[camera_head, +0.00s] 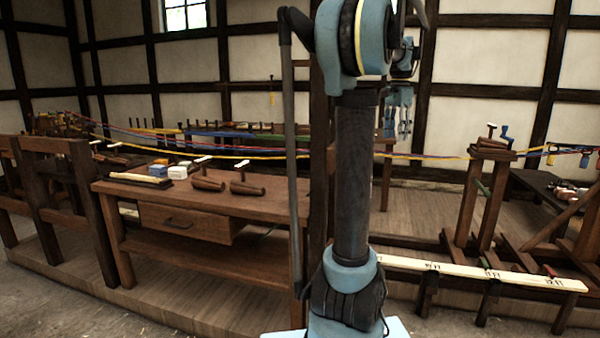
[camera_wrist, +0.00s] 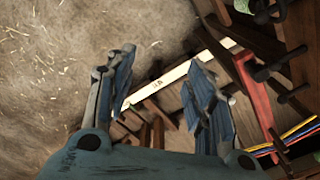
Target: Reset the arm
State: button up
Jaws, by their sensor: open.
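My arm stands upright in the middle of the head view. My gripper (camera_head: 397,112) hangs at its far side, partly hidden behind the arm, with its fingers pointing down. In the wrist view my gripper (camera_wrist: 162,85) shows two blue fingers spread wide apart, with nothing between them in their grasp. Below and beyond the fingers are the floor (camera_wrist: 60,50) and a pale marked beam (camera_wrist: 165,82).
A wooden workbench (camera_head: 225,205) with a drawer, wooden tools and small blocks stands at left. Coloured ropes (camera_head: 270,153) stretch across behind my arm. At right are a wooden post frame (camera_head: 480,200) and the long pale beam (camera_head: 470,272). Open floor lies at front left.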

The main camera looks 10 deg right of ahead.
jog(key=s+a+f+n+t, duration=0.1)
jog(key=s+a+f+n, duration=0.3)
jog(key=s+a+f, duration=0.45)
jog(key=s+a+f+n, duration=0.3)
jog(key=a+f+n, duration=0.15)
jog(key=a, duration=0.75)
jog(key=s+a+f+n, duration=0.3)
jog(key=s+f, duration=0.3)
jog(key=f, duration=0.4)
jog(key=s+a+f+n+t, duration=0.1)
jog(key=s+a+f+n, duration=0.2)
jog(key=f, duration=0.6)
jog(key=s+a, duration=0.2)
jog(key=s, duration=0.1)
jog(key=shift+s+a+f, duration=0.35)
jog(key=shift+n, duration=0.25)
